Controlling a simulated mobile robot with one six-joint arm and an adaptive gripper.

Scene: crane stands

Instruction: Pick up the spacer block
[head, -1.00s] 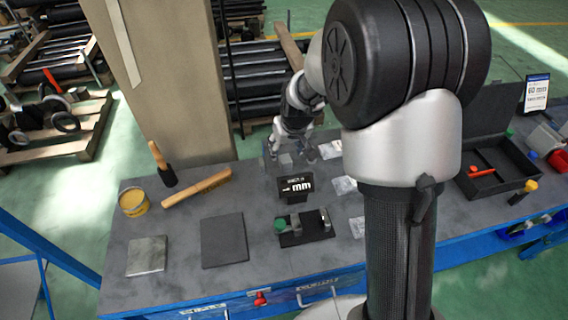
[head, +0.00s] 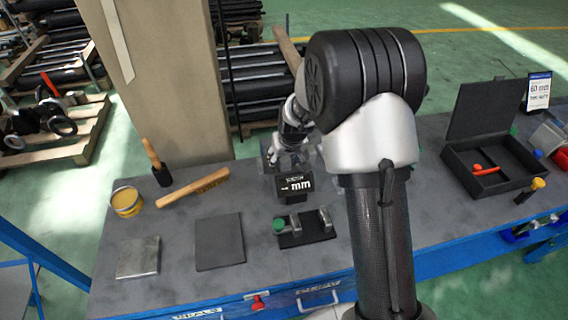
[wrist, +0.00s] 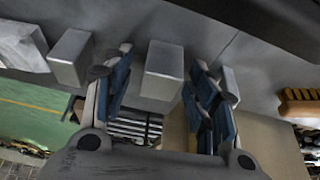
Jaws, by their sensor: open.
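My gripper (wrist: 163,92) is open in the wrist view, with blue-padded fingers on either side of a plain grey block (wrist: 164,68). The block looks like a spacer block and stands between the fingers, with gaps showing on both sides. Similar grey blocks stand outside the fingers: one to the left (wrist: 70,57), and one partly hidden behind the right finger (wrist: 231,82). In the head view my gripper (head: 275,160) is at the back of the bench, behind the black "mm" display, and the blocks there are mostly hidden.
The black "mm" display (head: 294,186) stands just in front of my gripper. An open black case (head: 500,179) is right. A pillar (head: 170,80) rises behind.

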